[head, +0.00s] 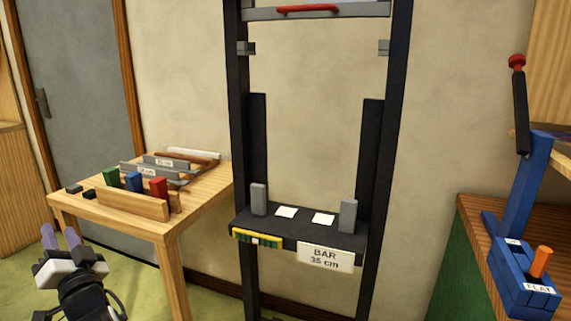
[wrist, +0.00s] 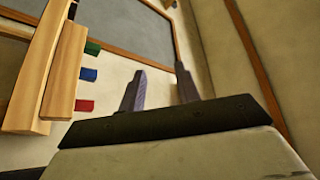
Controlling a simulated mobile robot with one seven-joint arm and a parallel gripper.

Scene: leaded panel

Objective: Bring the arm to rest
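My gripper (head: 62,240) is at the lower left of the head view, in front of the wooden table and above the green floor. Its two purple-grey fingers point up and stand apart with nothing between them. In the wrist view the fingers (wrist: 160,90) are also spread and empty, with wall and door behind them. The gripper touches nothing that I can see.
The wooden table (head: 205,200) holds a rack (head: 125,203) with green, blue and red blocks, and several bars behind it. A black frame (head: 237,130) with a shelf labelled "BAR 35 cm" stands centre. A blue lever tool (head: 522,190) is on the right bench.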

